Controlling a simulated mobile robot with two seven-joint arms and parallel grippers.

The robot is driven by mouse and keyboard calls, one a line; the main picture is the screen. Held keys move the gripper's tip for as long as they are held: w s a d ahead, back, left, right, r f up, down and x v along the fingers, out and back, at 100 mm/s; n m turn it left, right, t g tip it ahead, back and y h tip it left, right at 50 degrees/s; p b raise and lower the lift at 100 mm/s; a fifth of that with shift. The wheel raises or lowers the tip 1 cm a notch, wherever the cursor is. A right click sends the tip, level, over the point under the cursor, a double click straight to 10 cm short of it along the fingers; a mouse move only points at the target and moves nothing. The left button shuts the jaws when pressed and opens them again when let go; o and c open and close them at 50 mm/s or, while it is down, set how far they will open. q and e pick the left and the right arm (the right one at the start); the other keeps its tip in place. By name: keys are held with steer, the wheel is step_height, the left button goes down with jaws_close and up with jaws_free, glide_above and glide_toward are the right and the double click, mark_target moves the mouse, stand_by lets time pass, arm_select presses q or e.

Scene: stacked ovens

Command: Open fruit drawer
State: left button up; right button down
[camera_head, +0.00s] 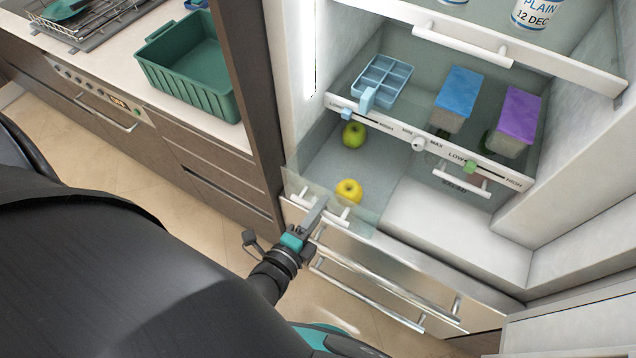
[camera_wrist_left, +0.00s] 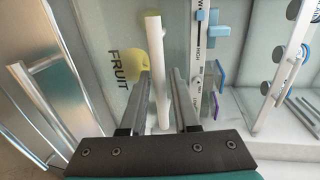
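The fruit drawer (camera_head: 366,214) has a clear front and stands pulled out from the fridge in the head view. My left gripper (camera_head: 318,207) is at the white handle on the drawer front. In the left wrist view the fingers (camera_wrist_left: 160,88) stand apart on either side of the white handle bar (camera_wrist_left: 153,45), with a small gap visible. The word FRUIT (camera_wrist_left: 122,75) shows on the panel beside it. My right gripper is not in view.
A closed-looking salad drawer handle (camera_head: 461,181) is to the right. A shelf above holds a blue tray (camera_head: 383,80), a blue box (camera_head: 457,95) and a purple box (camera_head: 515,120). Steel freezer drawers with long handles (camera_head: 365,295) lie below. A green bin (camera_head: 190,70) stands on the left counter.

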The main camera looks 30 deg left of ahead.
arm_select(q)
steer(key=shift+s, duration=0.1)
steer(key=s+r, duration=0.3)
steer(key=s, duration=1.1)
steer(key=shift+s+a+p, duration=0.25)
steer(key=shift+s+p, duration=0.05)
steer(key=shift+s, duration=0.05)
